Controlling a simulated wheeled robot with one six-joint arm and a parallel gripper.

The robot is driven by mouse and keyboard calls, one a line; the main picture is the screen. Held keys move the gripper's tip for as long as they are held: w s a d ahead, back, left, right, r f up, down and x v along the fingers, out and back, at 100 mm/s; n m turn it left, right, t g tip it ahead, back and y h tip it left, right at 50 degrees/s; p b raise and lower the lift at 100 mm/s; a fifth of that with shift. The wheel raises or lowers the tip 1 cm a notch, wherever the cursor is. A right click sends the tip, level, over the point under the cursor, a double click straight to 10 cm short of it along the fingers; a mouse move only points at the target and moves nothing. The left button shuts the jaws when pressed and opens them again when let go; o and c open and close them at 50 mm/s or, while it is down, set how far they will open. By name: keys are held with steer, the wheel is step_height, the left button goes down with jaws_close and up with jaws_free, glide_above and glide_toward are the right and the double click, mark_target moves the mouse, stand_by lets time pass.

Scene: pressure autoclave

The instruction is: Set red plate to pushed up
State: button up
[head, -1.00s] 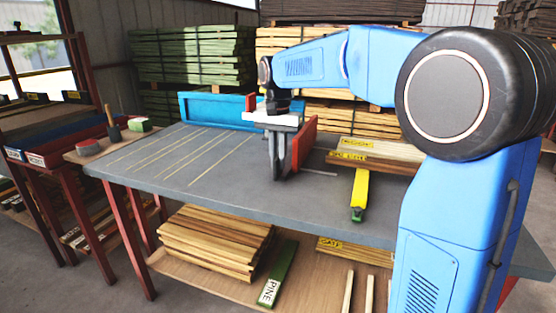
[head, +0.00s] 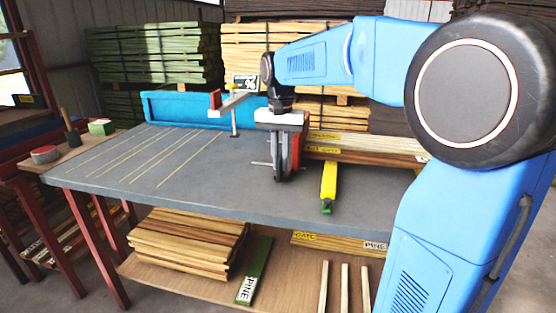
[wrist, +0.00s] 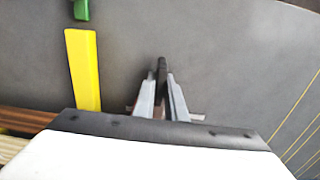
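My gripper (head: 281,177) is low over the grey tabletop, pointing down, in the middle of the head view. A narrow strip of the red plate (head: 296,150) shows just right of the fingers. The gripper hides the rest, and I cannot tell whether they touch. A thin metal rod (head: 261,163) sticks out beside the fingers. In the wrist view my gripper (wrist: 162,75) shows its two fingers close together with dark pads between them. They look shut, with nothing clearly held.
A yellow bar with a green end (head: 328,182) lies right of my gripper and also shows in the wrist view (wrist: 83,70). Stacked boards (head: 365,150) lie behind it. A post with a pale arm (head: 235,118) stands behind left. The left tabletop (head: 130,170) is clear.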

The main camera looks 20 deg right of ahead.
steer(key=o, duration=0.4)
steer(key=shift+c, duration=0.2)
steer(key=shift+r, duration=0.1)
step_height(320, 180, up, 17)
stand_by(0.3)
steer(key=shift+r, duration=0.1)
